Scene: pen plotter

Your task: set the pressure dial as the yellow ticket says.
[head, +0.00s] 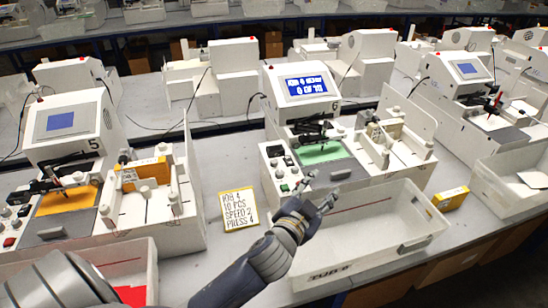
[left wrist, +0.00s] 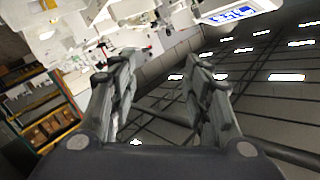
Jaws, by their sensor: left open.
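The yellow-edged ticket (head: 239,210) stands on the table left of the middle plotter. It reads JOB 4, 10 PCS, SPEED 2, PRESS 4. The middle plotter (head: 330,122) is white, with a lit blue screen (head: 303,84) that seems to read JOB 4, 0 OF 10. Its control panel (head: 281,170) has small dark and white knobs and a green button; I cannot tell which knob is the pressure dial or its setting. My left gripper (head: 320,190) is open and empty, in front of and right of the panel. In the left wrist view, nothing lies between its fingers (left wrist: 158,85).
A white bin (head: 413,243) stands in front of the middle plotter, beneath my left gripper. A yellow box (head: 451,198) lies right of it. Plotter 5 (head: 80,128) stands at the left, and another plotter (head: 465,95) at the right. Bare table shows around the ticket.

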